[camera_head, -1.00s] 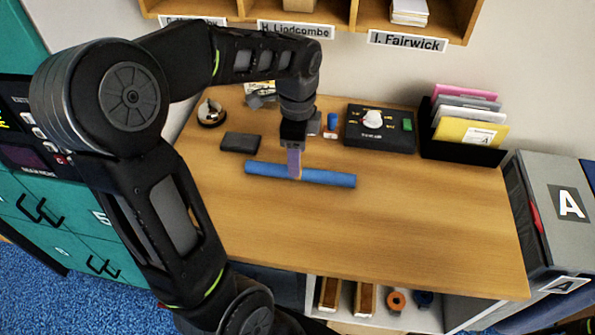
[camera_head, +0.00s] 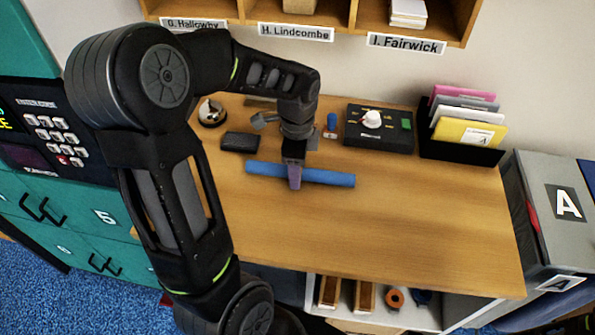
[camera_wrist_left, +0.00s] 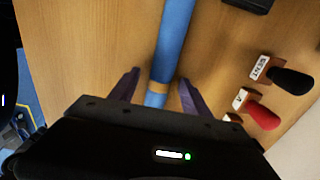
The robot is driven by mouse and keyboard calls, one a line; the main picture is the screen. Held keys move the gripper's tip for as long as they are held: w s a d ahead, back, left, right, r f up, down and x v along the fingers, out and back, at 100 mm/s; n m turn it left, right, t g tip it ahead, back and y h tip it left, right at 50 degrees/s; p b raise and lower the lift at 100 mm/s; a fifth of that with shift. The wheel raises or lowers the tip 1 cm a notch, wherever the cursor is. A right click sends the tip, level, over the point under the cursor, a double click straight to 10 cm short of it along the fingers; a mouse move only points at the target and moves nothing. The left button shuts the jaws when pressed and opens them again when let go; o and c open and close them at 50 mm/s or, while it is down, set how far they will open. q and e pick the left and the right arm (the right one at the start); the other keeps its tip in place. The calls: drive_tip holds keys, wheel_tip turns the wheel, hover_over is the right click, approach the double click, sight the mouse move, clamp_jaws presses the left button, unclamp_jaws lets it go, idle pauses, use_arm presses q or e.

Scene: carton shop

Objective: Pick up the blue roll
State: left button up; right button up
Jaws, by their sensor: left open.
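The blue roll (camera_head: 325,178) lies flat on the wooden table, running left to right across its middle. It has a tan band (camera_wrist_left: 160,87) around it, seen in the left wrist view. My left gripper (camera_head: 294,183) comes down from above at the roll's middle. In the left wrist view the roll (camera_wrist_left: 174,40) passes between the two spread purple fingers of my left gripper (camera_wrist_left: 157,88), one on each side near the band. The fingers are open and do not visibly press on the roll. My right gripper is not in view.
A dark box (camera_head: 240,142) and a bell (camera_head: 211,112) lie at the back left. A black control box (camera_head: 380,128) and a file holder (camera_head: 460,148) stand at the back right. Stamps (camera_wrist_left: 272,75) lie beside the roll. The table's front half is clear.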

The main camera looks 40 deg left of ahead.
use_arm(q)
drive_tip(key=shift+c, duration=0.5)
clamp_jaws()
